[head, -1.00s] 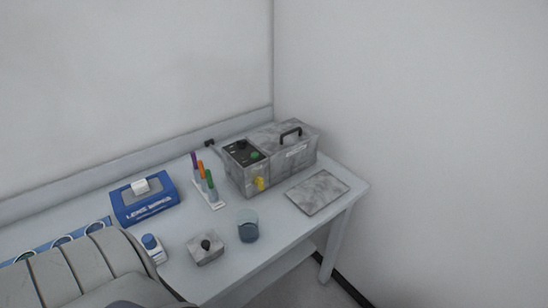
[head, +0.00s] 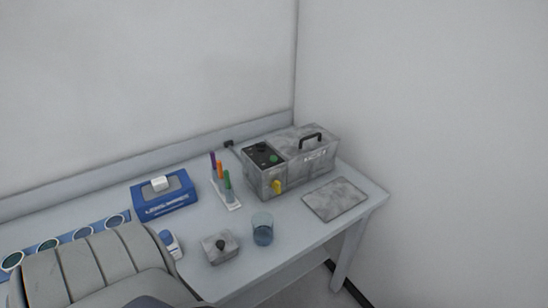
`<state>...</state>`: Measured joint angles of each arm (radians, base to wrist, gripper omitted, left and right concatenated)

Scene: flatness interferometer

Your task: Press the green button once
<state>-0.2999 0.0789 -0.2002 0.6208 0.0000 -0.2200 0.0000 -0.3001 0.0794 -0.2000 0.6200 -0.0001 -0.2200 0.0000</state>
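The green button (head: 274,159) is a small green round spot on the dark control panel (head: 263,154) on top of the grey interferometer box (head: 313,160). The box stands at the back right of the table, with a black carry handle on its top and a yellow part (head: 277,187) on its front. Nothing covers the button. Neither of my grippers shows in the head view.
A marker rack (head: 233,205), a glass beaker (head: 262,230), a grey block with a black knob (head: 220,248), a white-and-blue bottle (head: 171,244) and a blue lens wipes box (head: 164,197) stand on the table (head: 290,235). Walls close the back and right.

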